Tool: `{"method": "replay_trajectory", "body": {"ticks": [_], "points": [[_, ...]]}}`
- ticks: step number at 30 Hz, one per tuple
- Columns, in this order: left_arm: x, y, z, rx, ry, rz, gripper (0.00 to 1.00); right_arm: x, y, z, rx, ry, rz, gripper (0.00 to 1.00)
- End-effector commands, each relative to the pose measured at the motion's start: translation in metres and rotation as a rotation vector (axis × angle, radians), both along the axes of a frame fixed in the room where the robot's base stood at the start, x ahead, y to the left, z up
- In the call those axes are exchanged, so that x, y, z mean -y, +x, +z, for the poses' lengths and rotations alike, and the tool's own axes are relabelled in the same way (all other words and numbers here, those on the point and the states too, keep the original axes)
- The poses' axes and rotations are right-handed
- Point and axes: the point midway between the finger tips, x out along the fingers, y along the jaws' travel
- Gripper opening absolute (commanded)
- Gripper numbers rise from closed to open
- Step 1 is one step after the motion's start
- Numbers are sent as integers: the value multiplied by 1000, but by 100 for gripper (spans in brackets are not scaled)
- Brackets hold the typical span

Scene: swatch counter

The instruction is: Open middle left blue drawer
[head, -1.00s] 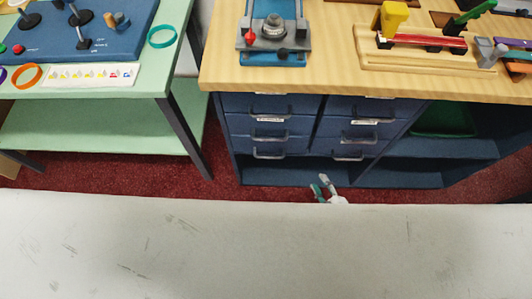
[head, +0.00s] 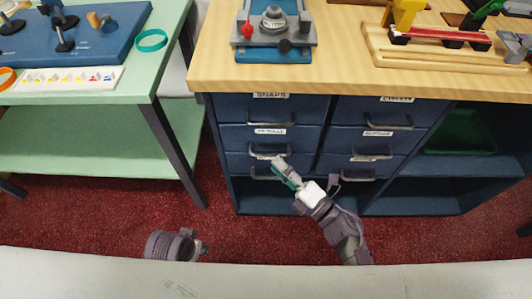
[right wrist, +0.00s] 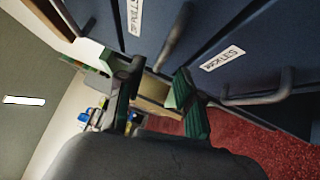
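The blue cabinet (head: 216,182) under the wooden counter has two columns of drawers with grey bar handles and white labels. The middle left drawer (head: 236,138) looks shut. Its handle (head: 258,151) is partly covered by my right gripper (head: 283,170), which reaches up from the lower right, in front of the left column's lower handles. In the right wrist view its two fingers (right wrist: 160,98) stand apart with nothing between them. A bar handle (right wrist: 177,36) lies just beyond them. My left gripper (head: 203,247) is low, left of the cabinet, mostly hidden by its own wrist.
The wooden counter (head: 340,72) overhangs the drawers and bears a grey and blue press (head: 272,35). A green table (head: 95,150) stands to the left. Open shelves with a green bin (head: 462,132) are at right. Red carpet (head: 225,225) is clear before the cabinet.

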Motion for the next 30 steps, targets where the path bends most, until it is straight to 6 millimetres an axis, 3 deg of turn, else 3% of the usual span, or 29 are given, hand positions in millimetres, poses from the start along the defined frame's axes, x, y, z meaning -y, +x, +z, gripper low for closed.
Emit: {"method": "replay_trajectory", "body": {"ticks": [9, 21, 27, 30], "points": [[1, 1, 4, 5, -1, 0, 42, -34, 34, 6, -1, 2, -1, 36], [1, 0, 5, 3, -1, 0, 42, -39, 38, 6, -3, 1, 0, 36], [1, 0, 5, 3, -2, 1, 42, -39, 38, 6, -2, 1, -1, 3], [0, 0, 5, 3, -2, 1, 42, -39, 38, 6, -2, 1, -1, 0]]}}
